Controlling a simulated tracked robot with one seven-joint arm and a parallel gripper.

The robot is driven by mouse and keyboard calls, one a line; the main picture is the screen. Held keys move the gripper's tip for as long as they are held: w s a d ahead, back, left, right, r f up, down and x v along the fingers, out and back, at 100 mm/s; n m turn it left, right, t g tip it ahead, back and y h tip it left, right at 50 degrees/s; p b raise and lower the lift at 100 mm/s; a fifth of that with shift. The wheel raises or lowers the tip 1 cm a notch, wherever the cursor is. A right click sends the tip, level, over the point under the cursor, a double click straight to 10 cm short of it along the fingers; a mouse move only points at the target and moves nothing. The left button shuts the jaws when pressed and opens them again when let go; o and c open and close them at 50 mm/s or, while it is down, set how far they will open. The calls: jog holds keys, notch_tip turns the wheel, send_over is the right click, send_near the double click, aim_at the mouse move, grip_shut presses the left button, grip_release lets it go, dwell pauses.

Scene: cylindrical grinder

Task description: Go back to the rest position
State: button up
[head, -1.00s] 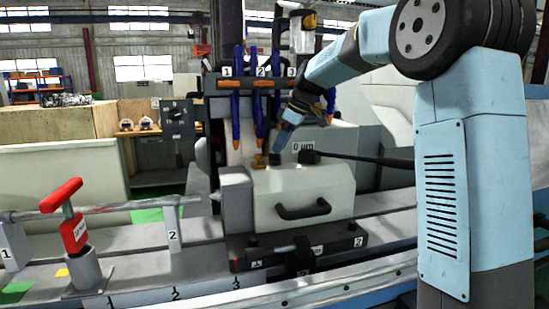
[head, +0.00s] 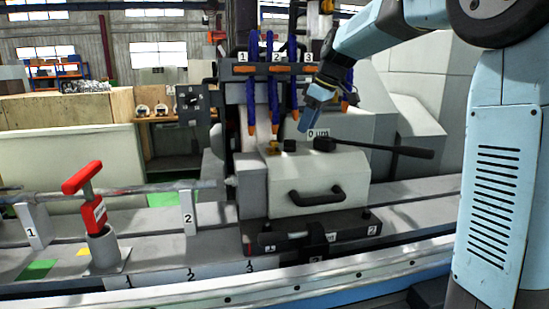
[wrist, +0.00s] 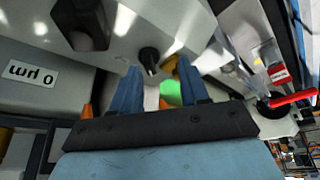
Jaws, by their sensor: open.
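My gripper (wrist: 158,88) shows in the wrist view with its two blue fingers apart and nothing between them. In the head view my gripper (head: 305,122) hangs above the top of the white machine housing (head: 320,182), at the end of my light blue arm. A black knob (head: 289,145) and the root of a black lever (head: 325,144) are on the housing top below it. The gripper looks clear of both. In the wrist view a black knob (wrist: 149,58) lies beyond the fingertips.
Blue coolant hoses (head: 272,85) with orange nozzles hang close behind and left of the gripper. The black lever reaches right toward my arm. A red-handled tool (head: 88,195) stands in a grey holder at left. Open air lies above the machine bed at left.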

jog(key=s+d+f+m+t+h, duration=0.1)
jog(key=s+d+f+m, duration=0.2)
jog(key=s, duration=0.8)
jog(key=s+d+f+m+t+h, duration=0.1)
jog(key=s+d+f+m, duration=0.2)
jog(key=s, duration=0.8)
jog(key=s+d+f+m+t+h, duration=0.1)
jog(key=s+d+f+m+h, duration=0.1)
jog(key=s+d+m, duration=0.4)
jog(key=s+f, duration=0.1)
jog(key=s, duration=0.4)
jog(key=shift+s+d+f, duration=0.25)
jog(key=shift+s+f, duration=0.05)
